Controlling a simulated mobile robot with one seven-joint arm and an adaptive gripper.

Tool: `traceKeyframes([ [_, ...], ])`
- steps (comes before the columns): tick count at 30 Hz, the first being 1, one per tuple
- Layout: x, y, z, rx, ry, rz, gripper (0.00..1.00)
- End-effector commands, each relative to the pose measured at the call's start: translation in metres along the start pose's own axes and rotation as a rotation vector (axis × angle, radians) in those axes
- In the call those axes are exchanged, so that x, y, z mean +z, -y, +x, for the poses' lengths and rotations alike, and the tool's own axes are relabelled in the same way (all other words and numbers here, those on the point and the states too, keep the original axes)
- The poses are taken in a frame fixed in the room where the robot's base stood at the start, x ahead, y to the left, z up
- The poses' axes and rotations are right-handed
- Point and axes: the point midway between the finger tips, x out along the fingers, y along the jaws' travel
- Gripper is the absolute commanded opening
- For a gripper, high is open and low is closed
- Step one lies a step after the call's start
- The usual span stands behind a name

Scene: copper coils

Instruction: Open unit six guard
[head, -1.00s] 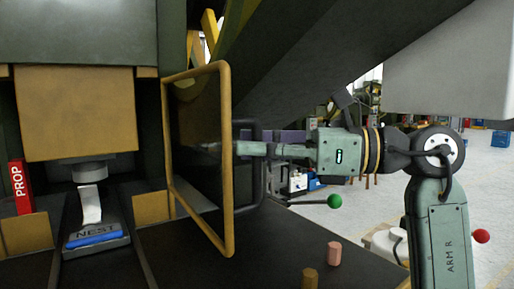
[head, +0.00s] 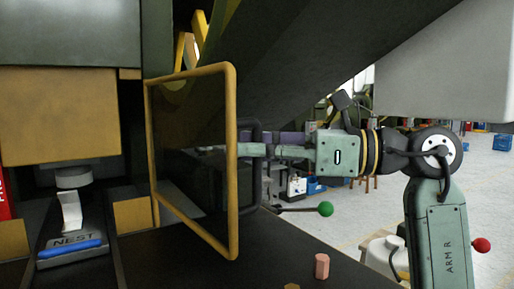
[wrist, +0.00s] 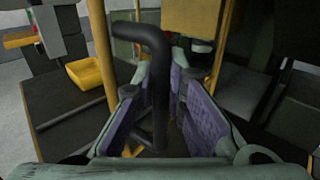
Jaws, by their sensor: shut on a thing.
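The guard is a yellow-framed dark see-through panel (head: 236,190), standing upright and swung out at an angle beside the press opening. A dark bent handle (head: 257,190) shows behind its right edge; it also stands between the finger pads in the wrist view (wrist: 158,90). My gripper (head: 255,147) comes from the right and is shut on the handle. The purple finger pads (wrist: 155,100) lie on both sides of the bar. The guard frame hides part of the fingertips in the head view. No unit number is readable on the guard.
Left of the guard, the nest (head: 75,247) holds a blue bar and a pale strip under the press. A pink peg (head: 322,266) stands on the dark table in front. A green-knobbed lever (head: 325,209) sticks out below my gripper. A dark sloping beam (head: 290,70) hangs overhead.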

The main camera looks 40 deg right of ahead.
Motion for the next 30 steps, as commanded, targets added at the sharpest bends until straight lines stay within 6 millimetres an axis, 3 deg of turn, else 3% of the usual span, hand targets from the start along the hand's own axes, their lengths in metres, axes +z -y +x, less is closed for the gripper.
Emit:
traceKeyframes([
  [1, 0.000, 0.000, 0.000, 0.000, 0.000, 0.002, 0.00],
  [2, 0.000, 0.000, 0.000, 0.000, 0.000, 0.002, 0.14],
  [11, 0.000, 0.000, 0.000, 0.001, 0.000, 0.001, 0.33],
  [22, 0.000, 0.000, -0.006, 0.000, 0.001, 0.001, 0.33],
  [30, 0.001, 0.000, -0.056, -0.001, 0.003, 0.002, 0.33],
])
